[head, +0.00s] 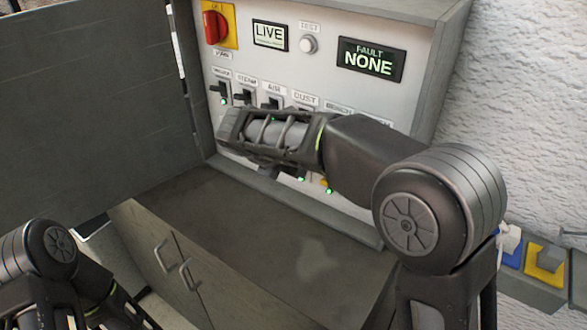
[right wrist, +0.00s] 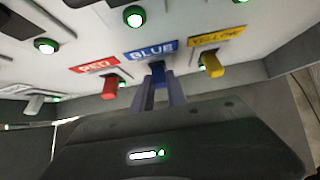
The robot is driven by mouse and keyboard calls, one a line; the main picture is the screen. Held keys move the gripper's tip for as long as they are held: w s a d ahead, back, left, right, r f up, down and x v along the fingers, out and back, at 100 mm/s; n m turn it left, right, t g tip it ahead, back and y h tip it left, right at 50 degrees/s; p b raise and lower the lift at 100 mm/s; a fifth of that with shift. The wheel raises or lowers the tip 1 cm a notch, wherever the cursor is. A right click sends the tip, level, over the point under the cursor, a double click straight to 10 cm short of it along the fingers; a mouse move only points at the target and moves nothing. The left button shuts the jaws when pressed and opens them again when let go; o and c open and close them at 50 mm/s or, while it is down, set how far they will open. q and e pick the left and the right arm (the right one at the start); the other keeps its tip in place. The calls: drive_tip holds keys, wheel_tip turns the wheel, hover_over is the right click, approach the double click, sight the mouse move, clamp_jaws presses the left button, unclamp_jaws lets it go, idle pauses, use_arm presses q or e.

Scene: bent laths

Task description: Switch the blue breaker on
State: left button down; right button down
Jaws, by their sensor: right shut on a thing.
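The blue breaker's lever (right wrist: 158,72) is in the right wrist view, just under the blue label (right wrist: 151,50). My right gripper (right wrist: 165,88) is shut on this lever, one finger on each side. The fingers hide most of it, and I see no lamp beside it. The red lever (right wrist: 109,88) is to its left and the yellow lever (right wrist: 211,65) to its right, each with a green glow beside it. In the head view my right arm covers the blue breaker on the grey panel (head: 290,75). My left arm shows at the lower left, with its gripper out of view.
The panel also holds a red rotary switch (head: 215,27), a "LIVE" display (head: 270,35), a "FAULT NONE" display (head: 371,61) and an upper row of black levers. An open door (head: 90,100) stands at the left. A bare ledge (head: 230,210) lies below the panel.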

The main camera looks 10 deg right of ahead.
drive_tip(key=c, duration=1.3)
unclamp_jaws()
drive_tip(key=shift+b+v, duration=0.75)
drive_tip(key=shift+v, duration=3.15)
